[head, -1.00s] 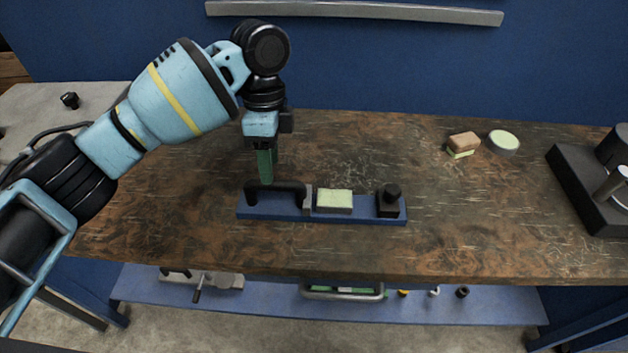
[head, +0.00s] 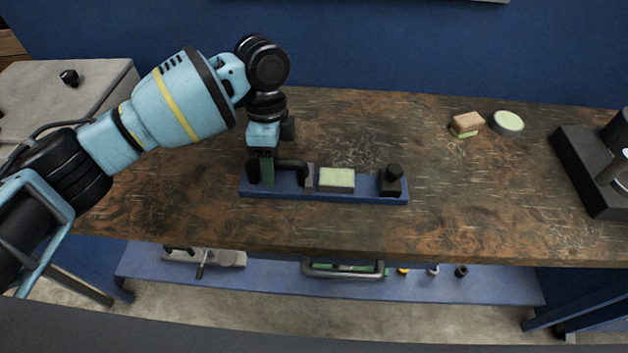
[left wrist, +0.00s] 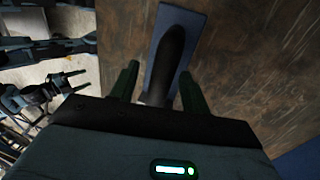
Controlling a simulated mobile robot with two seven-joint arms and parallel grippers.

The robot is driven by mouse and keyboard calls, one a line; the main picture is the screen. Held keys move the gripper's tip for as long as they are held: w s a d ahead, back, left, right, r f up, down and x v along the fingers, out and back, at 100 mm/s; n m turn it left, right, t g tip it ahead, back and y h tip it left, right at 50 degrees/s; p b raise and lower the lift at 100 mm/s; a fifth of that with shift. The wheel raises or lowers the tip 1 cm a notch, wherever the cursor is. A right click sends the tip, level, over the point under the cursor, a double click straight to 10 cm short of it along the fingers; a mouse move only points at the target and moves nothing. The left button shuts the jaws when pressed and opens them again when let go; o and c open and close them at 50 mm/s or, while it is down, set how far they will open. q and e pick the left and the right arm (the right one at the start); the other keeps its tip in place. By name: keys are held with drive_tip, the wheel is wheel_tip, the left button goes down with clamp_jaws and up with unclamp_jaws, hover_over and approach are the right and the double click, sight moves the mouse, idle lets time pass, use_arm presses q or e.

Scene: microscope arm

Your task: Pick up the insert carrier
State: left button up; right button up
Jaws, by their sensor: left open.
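The insert carrier (head: 285,194) is a long blue plate on the wooden bench, with a black bar handle (head: 292,163) at its left end. It carries a grey block with a pale green top (head: 337,179) and a black knobbed block (head: 391,181). My left gripper (head: 267,178) points down at the handle's left part. In the left wrist view its open green fingers (left wrist: 159,68) stand on either side of the black handle (left wrist: 172,45). Contact cannot be told. What looks like my right gripper (left wrist: 73,82) shows small and dark at the left of that view, away from the carrier.
A brown and green sponge-like block (head: 466,124) and a round pale-topped disc (head: 507,123) lie at the back right. A dark device (head: 590,170) stands at the right edge. A blue lower shelf (head: 280,282) holds several parts. The bench right of the carrier is clear.

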use_arm(q)
drive_tip(key=shift+s+f, duration=0.15)
drive_tip(key=shift+f, duration=0.75)
clamp_jaws()
drive_tip(key=shift+d+r, duration=0.1)
drive_tip(key=shift+r, duration=0.05)
